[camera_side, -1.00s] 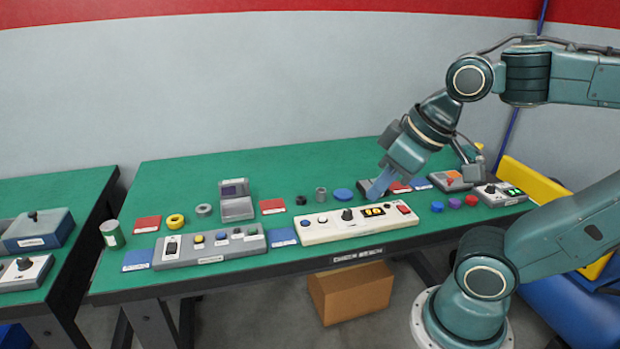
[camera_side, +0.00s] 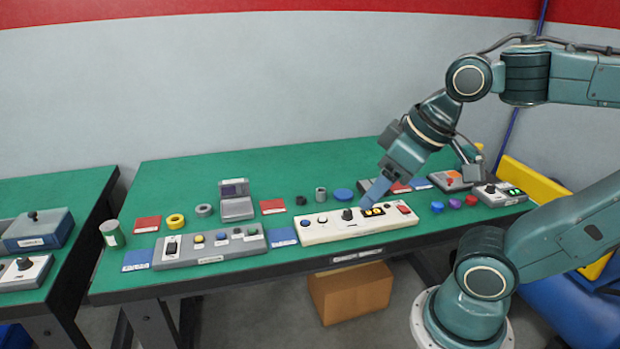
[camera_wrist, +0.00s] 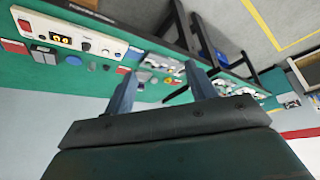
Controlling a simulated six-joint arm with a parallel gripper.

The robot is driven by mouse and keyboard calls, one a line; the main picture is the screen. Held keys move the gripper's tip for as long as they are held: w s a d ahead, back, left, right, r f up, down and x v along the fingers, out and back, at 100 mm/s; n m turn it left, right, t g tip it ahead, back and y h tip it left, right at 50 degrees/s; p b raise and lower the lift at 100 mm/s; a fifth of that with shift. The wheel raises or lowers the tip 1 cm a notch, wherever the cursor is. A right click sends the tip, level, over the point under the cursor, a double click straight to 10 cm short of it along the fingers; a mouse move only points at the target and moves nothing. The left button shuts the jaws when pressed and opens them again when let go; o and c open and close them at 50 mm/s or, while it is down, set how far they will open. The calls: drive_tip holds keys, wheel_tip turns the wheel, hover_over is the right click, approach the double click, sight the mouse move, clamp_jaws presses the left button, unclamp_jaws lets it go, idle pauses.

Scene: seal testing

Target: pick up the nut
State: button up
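Two small pieces on the green bench could be the nut: a small black piece (camera_side: 301,200) in the middle of the bench and a grey ring (camera_side: 204,210) further left. They are too small for me to tell which one is the nut. My gripper (camera_side: 369,201) is above the right end of the white control panel (camera_side: 330,232), right of both pieces and apart from them. In the wrist view its two fingers (camera_wrist: 161,72) stand wide apart with nothing held between them.
A grey cylinder (camera_side: 321,194) and a blue disc (camera_side: 343,194) lie right of the black piece. A yellow ring (camera_side: 175,221) lies beside the grey ring. A grey device with a raised screen (camera_side: 236,203) stands between. The rear of the green bench (camera_side: 270,165) is clear.

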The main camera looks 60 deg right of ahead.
drive_tip(key=shift+w, duration=0.1)
drive_tip(key=n+g+y, duration=0.1)
drive_tip(key=n, duration=0.2)
hover_over(301, 200)
drive_tip(key=s+d, duration=0.2)
drive_tip(key=shift+f, duration=13.15)
